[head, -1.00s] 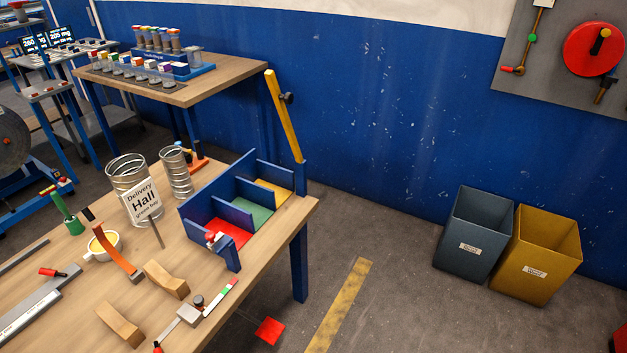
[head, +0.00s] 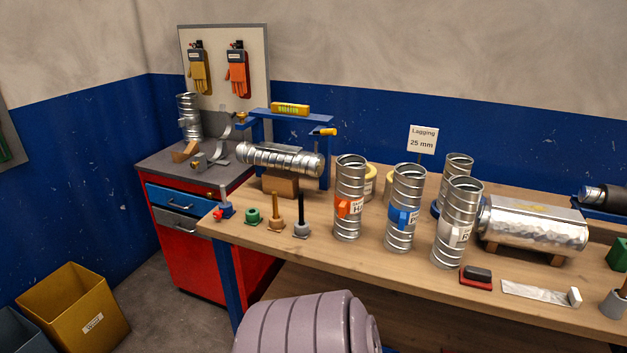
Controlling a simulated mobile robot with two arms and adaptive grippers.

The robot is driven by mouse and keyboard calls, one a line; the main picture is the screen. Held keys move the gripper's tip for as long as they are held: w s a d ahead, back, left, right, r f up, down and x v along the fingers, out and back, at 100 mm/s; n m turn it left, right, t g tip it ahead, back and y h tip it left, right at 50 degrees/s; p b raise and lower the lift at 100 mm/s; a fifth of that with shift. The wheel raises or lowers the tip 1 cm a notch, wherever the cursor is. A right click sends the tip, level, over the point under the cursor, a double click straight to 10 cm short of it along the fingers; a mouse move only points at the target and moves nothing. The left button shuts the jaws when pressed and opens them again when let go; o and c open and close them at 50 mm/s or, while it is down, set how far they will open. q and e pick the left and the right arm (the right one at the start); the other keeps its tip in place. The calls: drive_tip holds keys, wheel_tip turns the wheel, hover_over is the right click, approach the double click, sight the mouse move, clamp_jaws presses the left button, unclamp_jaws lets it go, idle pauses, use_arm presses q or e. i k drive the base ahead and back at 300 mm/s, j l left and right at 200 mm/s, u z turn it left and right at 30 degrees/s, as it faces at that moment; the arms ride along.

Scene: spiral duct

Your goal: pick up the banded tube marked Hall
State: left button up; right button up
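Three upright spiral metal tubes with coloured bands stand along the front of the wooden bench in the head view. The left one, the orange-banded tube (head: 349,198), has a small label that seems to begin with H; the rest is too small to read surely. Right of it stand the blue-banded tube (head: 405,207) and the white-banded tube (head: 457,222), their labels also unclear. The orange-banded tube stands apart from the blue-banded one. Neither of my grippers is in view.
A metal tube (head: 280,159) lies on a wooden block at the left, behind small coloured pegs (head: 275,212). A foil-wrapped duct (head: 533,225) lies at the right. A red cabinet (head: 190,255) is left.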

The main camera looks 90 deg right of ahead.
sight(350, 171)
drive_tip(key=z, duration=2.95)
